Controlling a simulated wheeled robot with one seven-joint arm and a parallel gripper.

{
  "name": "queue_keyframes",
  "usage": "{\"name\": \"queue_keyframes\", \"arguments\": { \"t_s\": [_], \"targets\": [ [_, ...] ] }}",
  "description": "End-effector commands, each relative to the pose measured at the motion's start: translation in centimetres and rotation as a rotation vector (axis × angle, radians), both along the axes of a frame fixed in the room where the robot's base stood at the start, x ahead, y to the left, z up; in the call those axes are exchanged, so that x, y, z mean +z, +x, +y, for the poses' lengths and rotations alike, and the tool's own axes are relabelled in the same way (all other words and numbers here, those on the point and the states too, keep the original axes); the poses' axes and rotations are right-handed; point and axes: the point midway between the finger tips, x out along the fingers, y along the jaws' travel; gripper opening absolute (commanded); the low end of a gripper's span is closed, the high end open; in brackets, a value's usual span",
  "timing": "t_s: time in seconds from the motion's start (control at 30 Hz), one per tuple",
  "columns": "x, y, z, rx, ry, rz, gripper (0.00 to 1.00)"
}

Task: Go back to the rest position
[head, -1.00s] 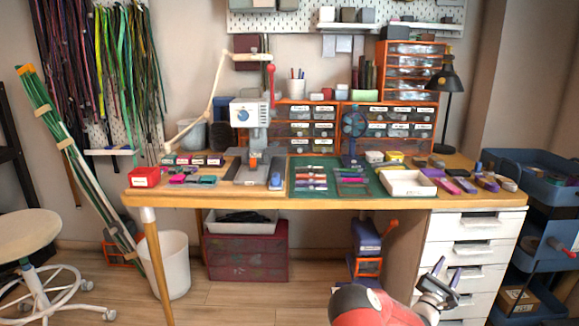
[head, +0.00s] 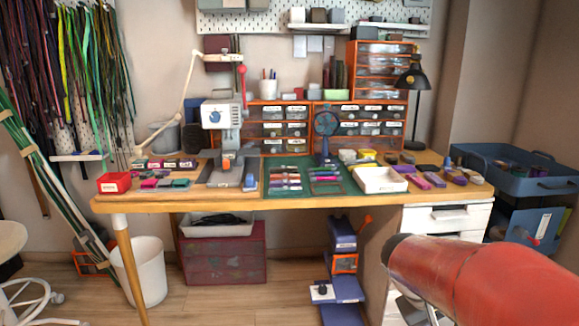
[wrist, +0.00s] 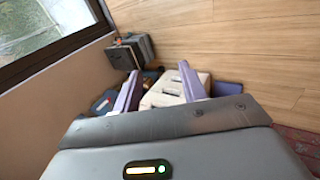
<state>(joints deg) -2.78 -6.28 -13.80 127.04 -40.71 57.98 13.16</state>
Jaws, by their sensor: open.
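My gripper (wrist: 160,88) shows in the wrist view with its two purple fingers spread apart and nothing between them. Pale and blue items lie beyond the fingers, apart from them as far as I can tell. In the head view my red arm reaches in from the lower right, in front of the desk's white drawers (head: 447,218). My gripper is not clearly visible there.
The wooden desk (head: 190,203) carries a press (head: 222,140), a green mat and a white tray (head: 380,180). A blue cart (head: 545,186) stands at right, a white bin (head: 142,270) below left. The wrist view shows open wooden floor (wrist: 235,45).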

Motion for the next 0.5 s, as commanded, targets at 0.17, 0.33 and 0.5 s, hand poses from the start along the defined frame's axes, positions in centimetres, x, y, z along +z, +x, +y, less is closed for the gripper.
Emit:
{"name": "queue_keyframes", "arguments": {
  "t_s": [0.17,0.33,0.5],
  "targets": [
    [1.7,-3.8,7.3,0.055,0.245,-0.183,0.42],
    [2.9,-7.0,13.3,0.121,0.424,-0.330,0.42],
    [3.4,-9.0,16.7,0.167,0.524,-0.419,0.42]
  ]
}}
